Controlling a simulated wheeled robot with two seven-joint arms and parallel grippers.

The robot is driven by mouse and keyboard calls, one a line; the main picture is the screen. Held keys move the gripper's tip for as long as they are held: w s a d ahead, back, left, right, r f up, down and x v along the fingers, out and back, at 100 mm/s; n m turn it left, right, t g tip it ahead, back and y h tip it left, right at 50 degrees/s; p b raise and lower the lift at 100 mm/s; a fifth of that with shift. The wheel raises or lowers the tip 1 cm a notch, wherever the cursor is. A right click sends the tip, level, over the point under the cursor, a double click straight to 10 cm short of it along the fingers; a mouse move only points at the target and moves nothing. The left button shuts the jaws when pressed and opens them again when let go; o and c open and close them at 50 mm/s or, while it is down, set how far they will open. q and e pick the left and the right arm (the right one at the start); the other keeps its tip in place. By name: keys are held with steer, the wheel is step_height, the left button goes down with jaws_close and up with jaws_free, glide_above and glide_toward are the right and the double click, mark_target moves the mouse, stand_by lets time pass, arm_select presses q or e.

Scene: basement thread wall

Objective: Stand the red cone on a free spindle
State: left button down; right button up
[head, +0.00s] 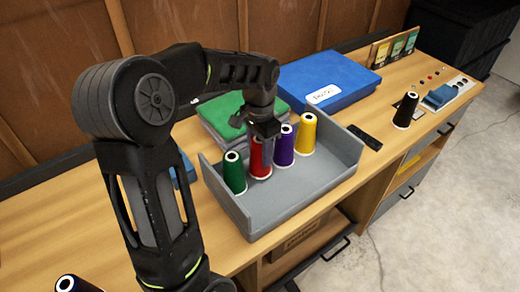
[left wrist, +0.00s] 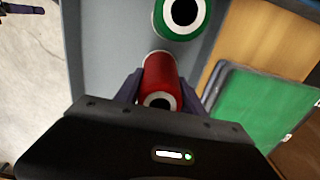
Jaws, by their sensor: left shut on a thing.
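The red cone (head: 259,163) is in the grey tray (head: 272,211), in a row between the green cone (head: 235,174) and the purple cone (head: 284,147). The yellow cone (head: 305,135) stands at the row's far end. My left gripper (head: 263,135) comes from above and is shut on the red cone near its top. In the left wrist view the fingers sit on both sides of the red cone (left wrist: 159,72), with the green cone (left wrist: 190,31) apart from it. I cannot tell whether the red cone's base touches the tray. No bare spindle shows.
A blue box (head: 327,82) and green folded cloth (head: 222,118) lie behind the tray. A black cone (head: 406,110) stands at the right, near a dark flat object (head: 365,137). A dark cone (head: 76,284) shows at bottom left. The tray's front floor is clear.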

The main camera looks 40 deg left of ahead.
arm_select(q)
steer(key=shift+f, duration=0.25)
steer(key=shift+f+b, duration=0.15)
steer(key=shift+b, duration=0.15)
steer(key=c, duration=0.6)
jaws_free()
step_height(320, 180, up, 8)
stand_by(0.7)
